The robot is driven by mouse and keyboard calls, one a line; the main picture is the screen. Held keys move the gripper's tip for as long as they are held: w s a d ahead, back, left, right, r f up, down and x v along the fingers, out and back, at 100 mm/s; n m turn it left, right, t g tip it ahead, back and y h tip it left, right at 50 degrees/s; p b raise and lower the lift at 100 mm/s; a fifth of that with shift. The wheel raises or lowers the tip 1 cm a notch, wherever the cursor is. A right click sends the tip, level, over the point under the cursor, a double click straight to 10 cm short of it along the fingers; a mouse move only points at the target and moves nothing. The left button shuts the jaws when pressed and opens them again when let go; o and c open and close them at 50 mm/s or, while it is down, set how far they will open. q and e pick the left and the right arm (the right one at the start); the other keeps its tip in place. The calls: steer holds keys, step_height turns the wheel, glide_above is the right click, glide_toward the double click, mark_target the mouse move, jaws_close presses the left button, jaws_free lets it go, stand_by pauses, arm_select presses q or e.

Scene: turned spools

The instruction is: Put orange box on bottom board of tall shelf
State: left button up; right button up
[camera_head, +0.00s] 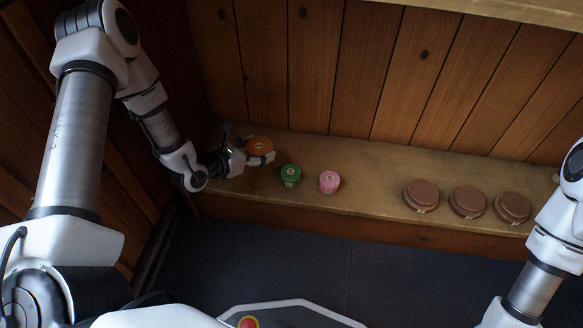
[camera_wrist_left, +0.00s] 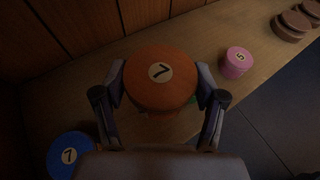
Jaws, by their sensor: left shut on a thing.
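The orange box (camera_head: 259,144) is a short round drum with a 7 on its pale top label. My left gripper (camera_head: 252,154) is shut on it at the left end of the tall shelf's bottom board (camera_head: 375,185). In the left wrist view the orange box (camera_wrist_left: 160,80) sits upright between the two fingers of the left gripper (camera_wrist_left: 162,98). I cannot tell whether its underside touches the board. My right arm comes in at the right edge of the head view, with its gripper out of sight.
A green box (camera_head: 290,175) and a pink box (camera_head: 329,182) stand right of the orange one. Several brown round pieces (camera_head: 468,201) stand farther right. A blue box (camera_wrist_left: 70,155) shows in the left wrist view. Wooden back planks (camera_head: 330,75) rise behind.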

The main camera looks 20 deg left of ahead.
mark_target(262, 179)
arm_select(q)
step_height(262, 179, down, 10)
steer(key=b, duration=0.5)
steer(key=shift+r, duration=0.2)
steer(key=shift+f+b, duration=0.25)
steer(key=shift+b, duration=0.1)
steer(key=o, duration=1.1)
steer(key=shift+r, duration=0.1)
steer(key=shift+r+p, duration=0.3)
steer(key=shift+p, duration=0.1)
steer(key=shift+p+v, duration=3.95)
steer(key=shift+v, duration=2)
